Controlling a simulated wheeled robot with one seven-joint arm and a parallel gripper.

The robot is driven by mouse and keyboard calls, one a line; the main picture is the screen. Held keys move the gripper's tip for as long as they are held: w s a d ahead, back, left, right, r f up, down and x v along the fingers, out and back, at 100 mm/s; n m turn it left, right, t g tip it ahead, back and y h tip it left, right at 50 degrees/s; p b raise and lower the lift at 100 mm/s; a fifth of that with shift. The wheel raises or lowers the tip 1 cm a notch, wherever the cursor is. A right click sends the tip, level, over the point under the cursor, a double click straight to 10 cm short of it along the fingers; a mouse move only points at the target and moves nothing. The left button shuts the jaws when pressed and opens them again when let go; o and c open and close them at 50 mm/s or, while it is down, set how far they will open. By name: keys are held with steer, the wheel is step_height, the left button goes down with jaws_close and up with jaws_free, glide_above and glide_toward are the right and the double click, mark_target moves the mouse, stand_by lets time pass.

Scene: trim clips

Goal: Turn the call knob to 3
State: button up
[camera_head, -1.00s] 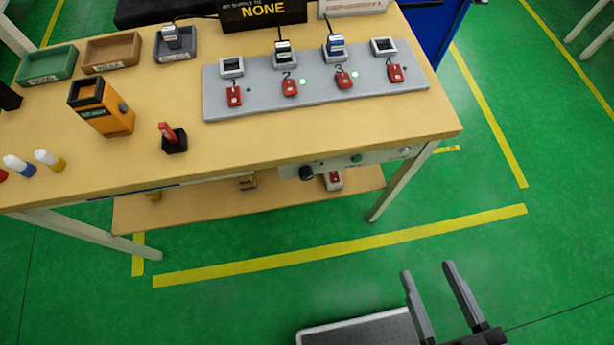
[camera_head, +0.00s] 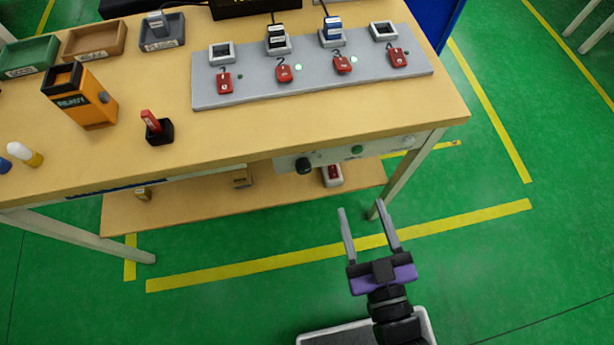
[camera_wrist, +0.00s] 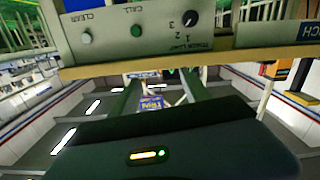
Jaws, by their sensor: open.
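A black round knob (camera_head: 303,165) sits at the left of the pale panel (camera_head: 330,160) under the table's front edge. In the wrist view, upside down, the knob (camera_wrist: 193,18) has the numbers 1, 2 and 3 beside it; its pointer setting is too small to tell. A green button (camera_wrist: 137,30) is by the word CALL and a pale button (camera_wrist: 87,38) by CLEAR. My gripper (camera_head: 361,207) is open and empty, in front of the table, below and right of the knob and apart from it. Its fingers also show in the wrist view (camera_wrist: 160,77).
The tabletop (camera_head: 250,135) overhangs the panel. A lower shelf (camera_head: 215,200) holds small items, including a red-and-white one (camera_head: 332,176). A table leg (camera_head: 412,172) stands right of the panel. The green floor in front is clear.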

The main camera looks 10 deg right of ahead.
mark_target(305, 172)
steer(key=w+a+f+n+y+b, duration=0.1)
steer(key=w+a+f+n+y, duration=0.1)
steer(key=w+a+f+n, duration=0.6)
steer(key=w, duration=0.4)
steer(key=w+f, duration=0.1)
steer(key=w, duration=0.1)
steer(key=shift+w+d, duration=0.25)
steer(key=shift+w, duration=0.15)
steer(key=shift+c, duration=0.2)
jaws_close()
steer(key=shift+m, duration=0.3)
steer(key=m+b, duration=0.1)
steer(key=m, duration=0.3)
steer(key=shift+a+f+t+b, duration=0.1)
steer(key=shift+f+t+b, duration=0.05)
steer(key=shift+t+b, duration=0.2)
steer(key=shift+m+t+b, duration=0.25)
steer(key=shift+m+b, duration=0.25)
steer(key=shift+m, duration=1.4)
